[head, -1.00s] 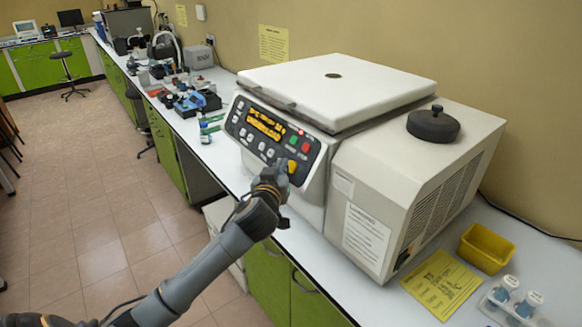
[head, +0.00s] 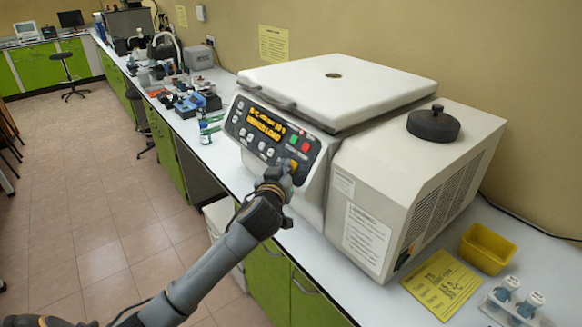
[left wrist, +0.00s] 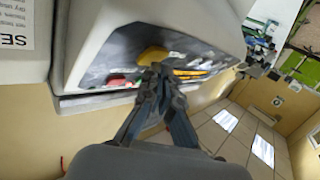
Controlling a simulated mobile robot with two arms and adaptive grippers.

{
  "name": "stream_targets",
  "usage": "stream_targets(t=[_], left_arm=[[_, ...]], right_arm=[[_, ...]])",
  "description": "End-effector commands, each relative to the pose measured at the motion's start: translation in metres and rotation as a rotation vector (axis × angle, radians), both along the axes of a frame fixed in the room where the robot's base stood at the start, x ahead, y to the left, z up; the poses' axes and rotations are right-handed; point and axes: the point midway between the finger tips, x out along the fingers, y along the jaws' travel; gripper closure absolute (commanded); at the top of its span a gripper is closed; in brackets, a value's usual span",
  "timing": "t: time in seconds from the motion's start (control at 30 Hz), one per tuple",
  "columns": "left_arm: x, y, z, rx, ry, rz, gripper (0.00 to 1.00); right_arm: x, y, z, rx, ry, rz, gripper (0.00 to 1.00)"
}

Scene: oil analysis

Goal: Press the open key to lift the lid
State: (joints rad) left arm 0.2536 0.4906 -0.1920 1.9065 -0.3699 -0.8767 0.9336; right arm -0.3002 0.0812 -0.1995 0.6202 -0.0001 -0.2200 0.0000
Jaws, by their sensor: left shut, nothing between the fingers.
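The centrifuge (head: 345,185) stands on the bench with its white lid (head: 300,85) lying flat across the top. Its dark control panel (head: 240,134) faces me, with a lit orange display (head: 264,126). A yellow key (head: 292,164) sits at the panel's lower right, partly covered by my left gripper (head: 279,173). The left gripper is shut and empty, its tips at the key. In the left wrist view the tips (left wrist: 158,70) are at the lower edge of the yellow key (left wrist: 152,56); contact is hard to tell. My right gripper is out of view.
Green and red buttons (head: 300,143) are close above the yellow key. A black knob (head: 433,124) sits on the housing's right part. A yellow tray (head: 487,248) and capped bottles (head: 520,300) are at right. Lab items (head: 190,100) stand farther along the bench.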

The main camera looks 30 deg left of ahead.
Motion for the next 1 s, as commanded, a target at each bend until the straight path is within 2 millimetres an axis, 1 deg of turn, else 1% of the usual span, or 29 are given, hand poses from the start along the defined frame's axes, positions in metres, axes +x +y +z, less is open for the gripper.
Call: stream_targets(t=[0.53,0.83,1.0], left_arm=[[0.0053,-0.0021,-0.0042,0.0,0.0,0.0,1.0],[0.005,-0.0021,-0.0039,0.0,0.001,0.0,1.0],[0.0009,-0.0008,-0.0004,-0.001,0.002,0.0,1.0]], right_arm=[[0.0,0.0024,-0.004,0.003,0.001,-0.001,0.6],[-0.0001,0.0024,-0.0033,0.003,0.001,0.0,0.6],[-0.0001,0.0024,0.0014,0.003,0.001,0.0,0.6]])
